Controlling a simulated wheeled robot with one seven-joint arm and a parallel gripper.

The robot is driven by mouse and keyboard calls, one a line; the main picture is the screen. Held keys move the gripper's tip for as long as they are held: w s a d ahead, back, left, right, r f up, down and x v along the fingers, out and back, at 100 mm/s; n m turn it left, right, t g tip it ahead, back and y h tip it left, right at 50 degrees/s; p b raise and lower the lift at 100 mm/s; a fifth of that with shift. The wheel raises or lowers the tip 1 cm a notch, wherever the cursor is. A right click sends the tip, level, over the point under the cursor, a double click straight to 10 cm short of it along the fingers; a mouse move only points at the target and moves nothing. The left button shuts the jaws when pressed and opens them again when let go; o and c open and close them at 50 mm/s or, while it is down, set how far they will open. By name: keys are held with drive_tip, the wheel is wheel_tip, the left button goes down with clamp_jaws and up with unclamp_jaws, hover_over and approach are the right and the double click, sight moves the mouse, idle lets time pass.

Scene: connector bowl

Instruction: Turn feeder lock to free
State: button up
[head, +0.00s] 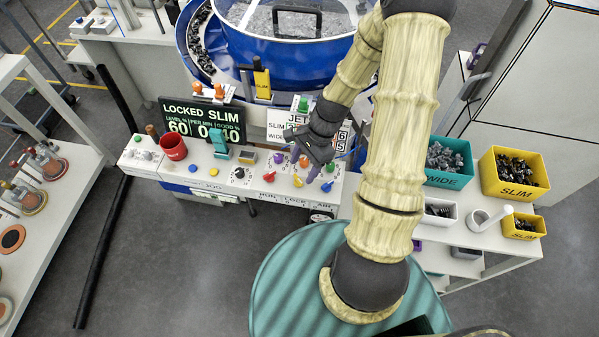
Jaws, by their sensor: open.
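The control bench (215,185) carries a row of knobs behind front labels that read RUN, LOCK and AIR. A yellow knob (298,181) stands behind the LOCK label (294,201); I take it as the feeder lock, but its exact setting is too small to read. The display (202,122) reads LOCKED SLIM, with 60 and other figures below. My gripper (304,164) is open and points down over the knobs, just behind and above the yellow one. It looks apart from it, though the height gap is hard to judge.
A red cup (173,147) stands left. The blue bowl feeder (240,78) rises behind. Yellow SLIM bins (513,172) and a teal WIDE bin (447,181) stand right.

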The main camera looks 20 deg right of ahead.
sight(297, 179)
drive_tip(key=shift+x, duration=1.85)
drive_tip(key=c, duration=1)
